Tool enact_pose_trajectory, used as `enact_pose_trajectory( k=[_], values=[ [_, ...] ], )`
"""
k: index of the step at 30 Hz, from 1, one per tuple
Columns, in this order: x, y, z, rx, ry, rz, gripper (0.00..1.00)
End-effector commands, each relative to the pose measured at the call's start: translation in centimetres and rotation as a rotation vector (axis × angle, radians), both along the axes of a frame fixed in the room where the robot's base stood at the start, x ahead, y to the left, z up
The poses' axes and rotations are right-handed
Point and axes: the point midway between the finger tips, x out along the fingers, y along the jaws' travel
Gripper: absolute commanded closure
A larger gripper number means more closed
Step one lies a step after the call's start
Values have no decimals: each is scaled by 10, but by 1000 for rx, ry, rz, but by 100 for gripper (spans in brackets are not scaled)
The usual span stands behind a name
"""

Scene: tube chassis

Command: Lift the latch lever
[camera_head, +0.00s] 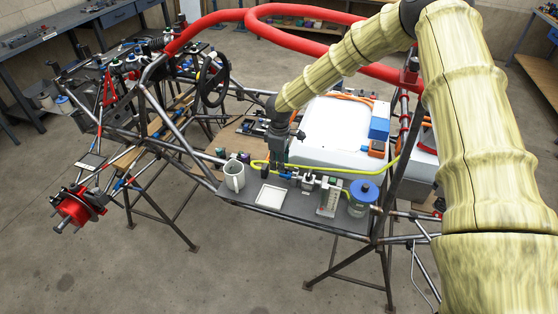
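My gripper (277,162) points down over the back of a grey shelf (290,208) on the tube chassis, close to a row of small metal fittings (305,182). The fingers are dark and small, so I cannot tell whether they are open or shut or touching anything. I cannot single out the latch lever with certainty. A small upright grey-and-white device (328,197) stands on the shelf to the right of the gripper. The area directly behind the gripper is partly hidden.
A yellow-green hose (345,171) crosses behind. A white box (338,130) sits behind the shelf. Red padded tubes (215,20) run above the chassis.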

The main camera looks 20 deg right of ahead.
Motion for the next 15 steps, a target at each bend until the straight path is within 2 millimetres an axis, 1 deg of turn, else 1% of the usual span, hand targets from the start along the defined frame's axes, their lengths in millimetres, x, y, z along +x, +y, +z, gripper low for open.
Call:
enact_pose_trajectory(
  k=[7,15],
  values=[
    [3,1,-13,1,4,0,68],
    [4,0,-14,1,4,0,68]
  ],
)
